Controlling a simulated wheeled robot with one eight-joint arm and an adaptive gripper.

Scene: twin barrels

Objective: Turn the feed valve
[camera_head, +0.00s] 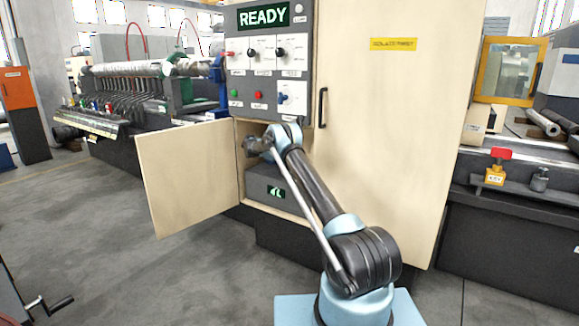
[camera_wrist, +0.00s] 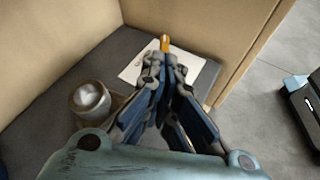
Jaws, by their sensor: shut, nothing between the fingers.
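In the head view, my arm reaches into the open lower compartment of a cream cabinet (camera_head: 375,130). My gripper (camera_head: 251,146) is at the compartment's upper left, small and partly hidden by my arm. In the wrist view my gripper (camera_wrist: 163,72) is shut, with its fingers together above a dark grey surface. A small orange piece (camera_wrist: 165,42) shows just beyond the fingertips; I cannot tell whether they touch. No part is clearly labelled as the feed valve. A round grey cup-like fitting with a pale centre (camera_wrist: 89,96) stands left of the fingers.
The cabinet door (camera_head: 187,178) hangs open on the left. A control panel (camera_head: 264,75) above reads READY. A dark box with a green display (camera_head: 267,190) sits in the compartment. In the wrist view, a white plate (camera_wrist: 137,67) lies behind the fingers, and cream walls (camera_wrist: 60,40) stand close.

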